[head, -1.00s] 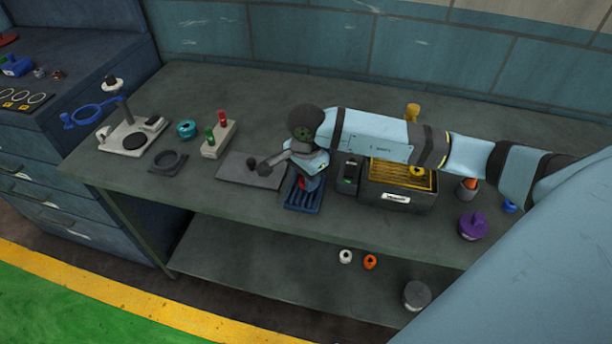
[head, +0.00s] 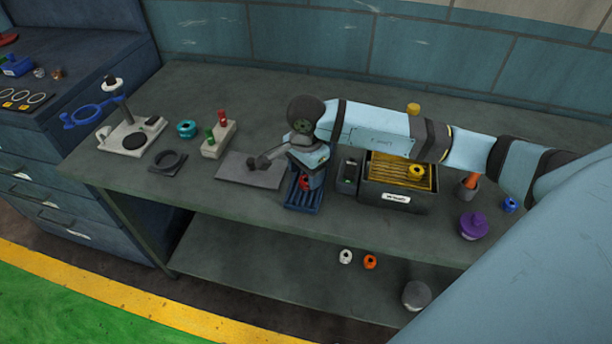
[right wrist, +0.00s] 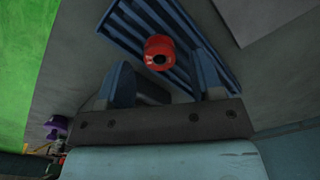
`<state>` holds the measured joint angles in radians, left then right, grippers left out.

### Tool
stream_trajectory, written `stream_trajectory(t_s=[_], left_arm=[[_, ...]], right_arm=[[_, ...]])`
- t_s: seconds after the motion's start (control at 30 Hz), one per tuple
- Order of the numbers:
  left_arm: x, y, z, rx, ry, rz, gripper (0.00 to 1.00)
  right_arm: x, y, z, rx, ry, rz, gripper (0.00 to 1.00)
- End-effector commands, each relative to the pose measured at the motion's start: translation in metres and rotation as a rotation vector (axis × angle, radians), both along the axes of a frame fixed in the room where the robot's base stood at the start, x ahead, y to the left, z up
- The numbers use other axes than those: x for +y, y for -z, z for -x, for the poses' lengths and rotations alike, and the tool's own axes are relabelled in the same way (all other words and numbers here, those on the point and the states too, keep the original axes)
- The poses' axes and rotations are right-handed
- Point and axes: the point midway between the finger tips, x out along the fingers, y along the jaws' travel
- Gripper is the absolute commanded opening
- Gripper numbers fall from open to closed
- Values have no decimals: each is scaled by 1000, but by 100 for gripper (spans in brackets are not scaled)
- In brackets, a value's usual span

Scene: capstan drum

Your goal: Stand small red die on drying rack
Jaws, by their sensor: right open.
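The small red die (head: 305,184) is on the blue drying rack (head: 301,207). In the right wrist view, the die (right wrist: 159,51) is a short red cylinder with a dark hole facing the camera, over the slats of the rack (right wrist: 178,22). My right gripper (head: 306,176) is above the rack, pointing down. In the right wrist view, its fingers (right wrist: 158,72) are apart, with the die around the gap near their tips. I cannot tell whether they touch it. In the head view, the gripper hides part of the die and rack. My left gripper is not in view.
A grey plate with a dark knobbed piece (head: 262,164) lies left of the rack. A dark box with a yellow grille (head: 385,190) stands to the right. A purple lidded pot (head: 473,226) is farther right.

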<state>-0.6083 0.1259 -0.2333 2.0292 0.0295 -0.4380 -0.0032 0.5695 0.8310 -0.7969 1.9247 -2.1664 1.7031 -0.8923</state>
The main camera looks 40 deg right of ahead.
Motion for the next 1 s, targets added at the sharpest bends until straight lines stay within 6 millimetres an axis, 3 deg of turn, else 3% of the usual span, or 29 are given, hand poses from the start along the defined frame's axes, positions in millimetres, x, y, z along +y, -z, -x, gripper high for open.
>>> stream_trajectory(t_s=[0.2,0.43,0.6,1.0], left_arm=[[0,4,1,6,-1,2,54],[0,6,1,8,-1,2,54],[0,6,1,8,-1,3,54],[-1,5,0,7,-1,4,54]], right_arm=[[0,-50,-1,-5,-1,0,60],[-1,-89,0,-3,1,2,60],[0,-100,0,-1,1,1,60],[0,-101,0,0,1,1,60]])
